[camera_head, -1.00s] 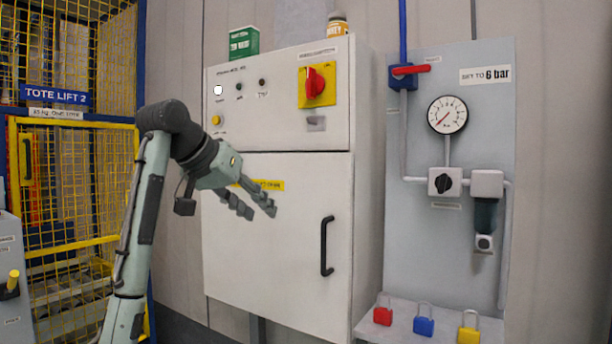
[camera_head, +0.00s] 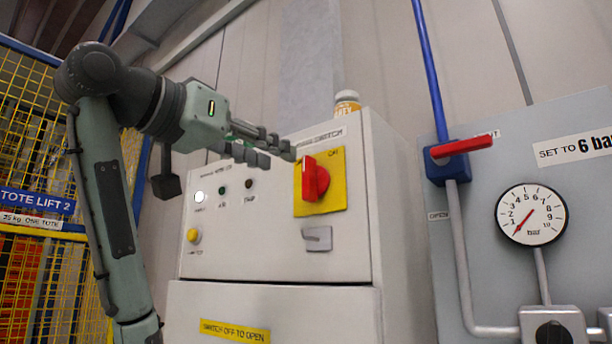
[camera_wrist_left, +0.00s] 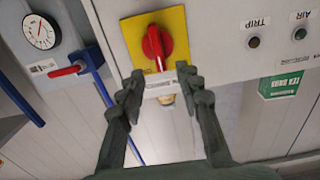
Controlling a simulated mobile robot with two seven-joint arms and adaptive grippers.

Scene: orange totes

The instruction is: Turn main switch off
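The main switch is a red rotary knob (camera_head: 315,178) on a yellow plate (camera_head: 333,195) on the upper front of the white cabinet (camera_head: 268,238). The knob stands roughly upright, slightly tilted. My left gripper (camera_head: 283,146) is up and left of the knob in the head view, with fingers apart and nothing between them. In the left wrist view, the knob (camera_wrist_left: 157,47) lies just beyond and between the open fingertips (camera_wrist_left: 160,84), not visibly touched. My right gripper is not in view.
A grey hasp (camera_head: 317,238) sits below the switch. An orange-labelled jar (camera_head: 346,103) stands on the cabinet top. To the right are a red-handled valve (camera_head: 462,148) and a pressure gauge (camera_head: 532,214). A green box (camera_wrist_left: 281,84) shows in the wrist view.

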